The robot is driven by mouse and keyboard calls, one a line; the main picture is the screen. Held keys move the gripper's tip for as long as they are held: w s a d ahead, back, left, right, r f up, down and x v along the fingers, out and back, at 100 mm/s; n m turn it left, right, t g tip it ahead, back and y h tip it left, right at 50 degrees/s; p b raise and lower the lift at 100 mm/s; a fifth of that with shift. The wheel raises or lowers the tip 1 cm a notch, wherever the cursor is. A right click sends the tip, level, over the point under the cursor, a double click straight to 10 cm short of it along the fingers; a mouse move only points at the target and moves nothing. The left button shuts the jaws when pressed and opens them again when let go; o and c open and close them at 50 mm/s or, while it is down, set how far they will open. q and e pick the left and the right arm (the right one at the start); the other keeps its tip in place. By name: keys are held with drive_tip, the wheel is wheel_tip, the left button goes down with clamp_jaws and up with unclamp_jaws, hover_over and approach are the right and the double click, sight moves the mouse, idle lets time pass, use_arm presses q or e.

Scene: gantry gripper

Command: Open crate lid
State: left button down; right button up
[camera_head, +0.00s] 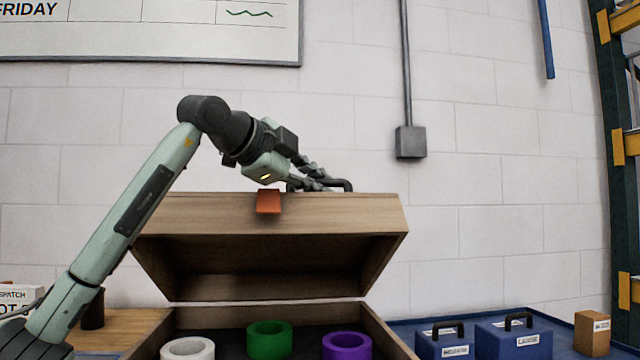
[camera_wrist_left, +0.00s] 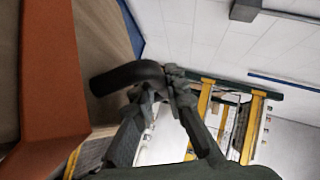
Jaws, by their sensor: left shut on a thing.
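The wooden crate lid (camera_head: 330,217) is raised and tilted back over the wooden crate (camera_head: 390,335), and its hollow underside faces me. A dark handle (camera_head: 343,184) sits on the lid's top. An orange latch (camera_head: 268,202) hangs at the lid's front edge; it also shows large in the left wrist view (camera_wrist_left: 52,80). My left gripper (camera_head: 318,183) is shut on the handle, which shows curved between the fingers in the left wrist view (camera_wrist_left: 130,77). My right gripper is in neither view.
White (camera_head: 187,349), green (camera_head: 269,340) and purple (camera_head: 347,346) rings stand in the crate. Blue cases (camera_head: 512,340) and a small brown box (camera_head: 592,333) stand to the right. A white brick wall is behind; a tall rack (camera_head: 610,130) stands far right.

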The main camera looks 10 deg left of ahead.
use_arm(q)
drive_tip(key=shift+r, duration=0.15)
drive_tip(key=c, duration=1.5)
unclamp_jaws()
drive_tip(key=shift+c, duration=0.2)
drive_tip(key=v, duration=1.2)
drive_tip(key=shift+w, duration=0.1)
